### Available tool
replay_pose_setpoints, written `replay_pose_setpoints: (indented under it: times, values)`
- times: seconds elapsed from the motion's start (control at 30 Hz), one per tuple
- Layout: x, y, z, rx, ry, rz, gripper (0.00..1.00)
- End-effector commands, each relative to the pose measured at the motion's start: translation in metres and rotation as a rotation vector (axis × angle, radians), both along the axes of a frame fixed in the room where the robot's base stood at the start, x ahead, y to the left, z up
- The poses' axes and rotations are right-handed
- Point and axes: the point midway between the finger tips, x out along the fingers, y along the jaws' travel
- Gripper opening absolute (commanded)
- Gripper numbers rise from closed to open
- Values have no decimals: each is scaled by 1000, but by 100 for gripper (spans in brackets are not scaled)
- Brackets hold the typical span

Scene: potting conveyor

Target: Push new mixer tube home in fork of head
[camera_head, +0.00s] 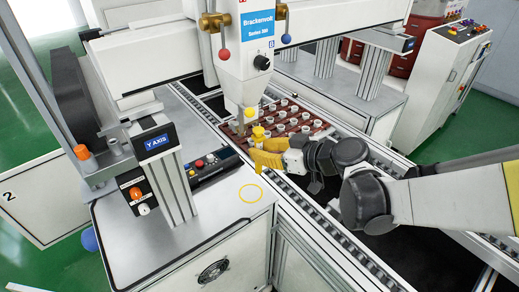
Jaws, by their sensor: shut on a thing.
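The white dispensing head (247,78) hangs over the conveyor at the picture's centre. At its lower end a slim pale nozzle or tube (241,121) shows, with a small yellow part (250,113) beside it. I cannot make out the fork or how the tube sits in it. My gripper (257,147), with yellow fingers, is just below and right of the head's tip. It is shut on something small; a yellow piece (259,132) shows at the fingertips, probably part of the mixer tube. Its lower part is hidden by the fingers.
A dark red tray (318,130) with several white cups lies on the conveyor behind my gripper. The Y AXIS post (171,172) and a button box (206,164) stand left.

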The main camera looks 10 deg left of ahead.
Motion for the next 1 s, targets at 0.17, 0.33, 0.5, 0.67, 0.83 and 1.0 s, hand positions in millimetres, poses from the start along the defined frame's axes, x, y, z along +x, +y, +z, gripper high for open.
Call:
replay_pose_setpoints:
  times: [0.17,0.33,0.5,0.67,0.83,1.0]
  values:
    - [2,2,0,0,0,0,0]
    - [4,5,0,0,0,0,0]
    - [7,9,0,0,0,1,0]
    - [10,12,0,0,0,1,0]
    - [13,15,0,0,0,0,0]
    - [15,18,0,0,0,0,0]
